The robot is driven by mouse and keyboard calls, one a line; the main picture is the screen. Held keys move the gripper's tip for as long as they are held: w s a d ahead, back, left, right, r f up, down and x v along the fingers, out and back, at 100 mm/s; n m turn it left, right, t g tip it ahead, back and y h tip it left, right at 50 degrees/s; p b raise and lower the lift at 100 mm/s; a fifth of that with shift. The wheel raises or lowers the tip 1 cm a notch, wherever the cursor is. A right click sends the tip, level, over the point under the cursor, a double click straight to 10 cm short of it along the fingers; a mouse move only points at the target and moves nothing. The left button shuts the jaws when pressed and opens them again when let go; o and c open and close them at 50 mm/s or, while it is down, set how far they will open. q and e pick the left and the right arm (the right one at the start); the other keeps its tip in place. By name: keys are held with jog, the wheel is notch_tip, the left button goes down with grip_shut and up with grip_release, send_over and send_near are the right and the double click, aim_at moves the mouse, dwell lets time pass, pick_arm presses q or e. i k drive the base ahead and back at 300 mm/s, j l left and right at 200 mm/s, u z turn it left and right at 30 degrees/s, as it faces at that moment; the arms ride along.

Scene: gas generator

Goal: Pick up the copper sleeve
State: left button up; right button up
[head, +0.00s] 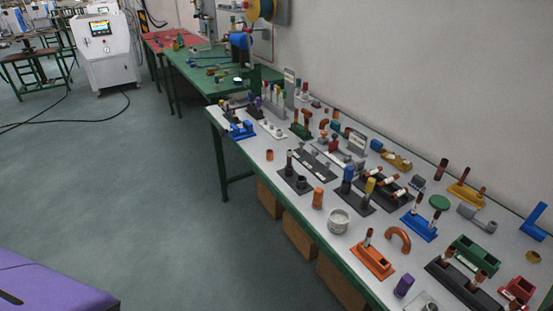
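Several copper-coloured parts stand on the long grey-topped table (285,205). A short copper-orange cylinder (318,198) stands upright near the front edge, left of a white round cup. A smaller copper-orange cylinder (270,155) stands farther back, near the same edge. A curved copper-coloured elbow (398,239) lies right of the white cup. I cannot tell for certain which of these is the copper sleeve. Neither of my grippers is in view.
The white cup (338,221) and an orange holder (372,261) stand near the front edge. Coloured holders and fittings crowd the table. A wall runs behind it. Floor (130,190) at the left is open; a purple surface (50,285) fills the lower left corner.

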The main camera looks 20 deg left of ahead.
aim_at(270, 155)
jog(key=i+j+z, duration=0.15)
jog(key=j, duration=0.25)
jog(key=i+j+z, duration=0.1)
jog(key=j, duration=0.3)
jog(key=i+j+z, duration=0.15)
jog(key=j, duration=0.3)
jog(key=i+j+z, duration=0.15)
jog(key=j, duration=0.25)
jog(key=i+j+z, duration=0.1)
jog(key=j, duration=0.35)
jog(key=i+j+z, duration=0.15)
jog(key=j, duration=0.35)
